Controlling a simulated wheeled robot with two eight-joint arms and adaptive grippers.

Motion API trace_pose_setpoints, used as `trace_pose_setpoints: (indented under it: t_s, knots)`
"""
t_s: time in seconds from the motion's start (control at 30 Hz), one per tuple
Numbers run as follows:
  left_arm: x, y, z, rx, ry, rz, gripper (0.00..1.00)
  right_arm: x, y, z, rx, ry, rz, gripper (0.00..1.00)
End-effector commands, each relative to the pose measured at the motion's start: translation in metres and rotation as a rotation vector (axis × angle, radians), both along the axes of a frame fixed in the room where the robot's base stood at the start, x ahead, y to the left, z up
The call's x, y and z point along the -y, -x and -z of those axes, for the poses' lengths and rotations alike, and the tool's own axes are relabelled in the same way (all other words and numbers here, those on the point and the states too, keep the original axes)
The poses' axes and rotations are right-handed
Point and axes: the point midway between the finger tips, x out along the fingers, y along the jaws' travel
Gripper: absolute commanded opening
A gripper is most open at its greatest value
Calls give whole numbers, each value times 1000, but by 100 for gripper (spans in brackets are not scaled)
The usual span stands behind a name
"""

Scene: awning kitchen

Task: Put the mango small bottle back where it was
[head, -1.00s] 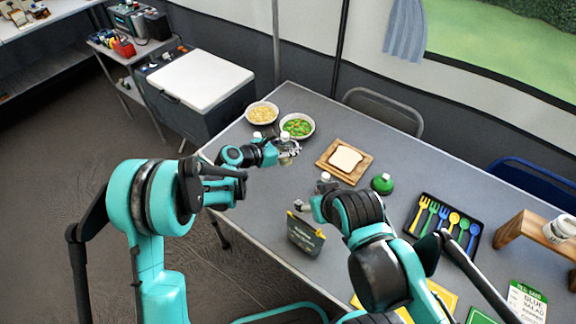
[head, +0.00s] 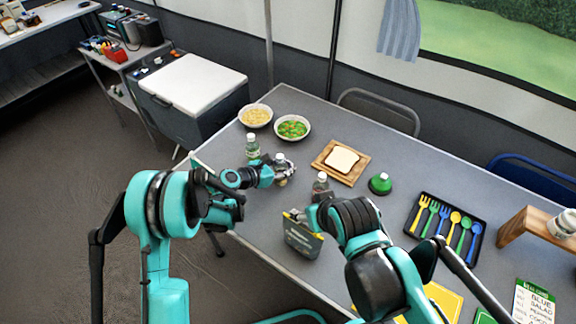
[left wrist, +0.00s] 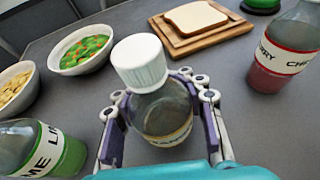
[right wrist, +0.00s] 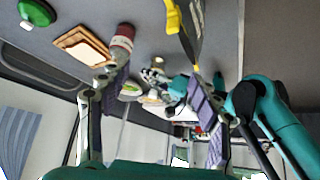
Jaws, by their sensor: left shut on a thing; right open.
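My left gripper (head: 284,168) is shut around a small clear bottle with a white cap (left wrist: 160,105); I take it for the mango bottle, though its label cannot be read. The bottle is upright in the left wrist view; whether its base touches the table is hidden. A green lime bottle (head: 252,147) stands to its left and a red cherry bottle (head: 320,187) to its right, both apart from it. My right gripper (right wrist: 152,100) is open, beside a dark card stand with a yellow edge (head: 301,236); the cherry bottle shows beyond its fingers in the right wrist view.
Behind the bottles are a bowl of peas and carrots (head: 293,128), a pale-filled bowl (head: 255,116) and bread on a wooden board (head: 325,166). A green domed object (head: 380,183) and a black cutlery tray (head: 418,231) lie to the right. Grey table is clear between them.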

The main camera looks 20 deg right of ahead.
Motion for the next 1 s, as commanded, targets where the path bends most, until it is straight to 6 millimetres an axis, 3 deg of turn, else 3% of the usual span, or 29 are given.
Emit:
trace_pose_setpoints:
  t_s: [0.03, 0.1, 0.13, 0.5, 1.0]
  knots:
    - [0, 0, 0, 0, 0, 0, 41, 0, 0, 0, 0, 0, 0, 63]
    - [0, 0, 0, 0, 0, 0, 59, 0, 0, 0, 0, 0, 0, 63]
    - [0, 0, 0, 0, 0, 0, 61, 0, 0, 0, 0, 0, 0, 63]
    - [-2, 0, -4, 0, 0, -1, 61, 0, 0, -1, 0, 0, 0, 63]
    - [-85, 35, -43, 0, 0, -3, 61, 0, 0, -31, 0, 0, 0, 63]
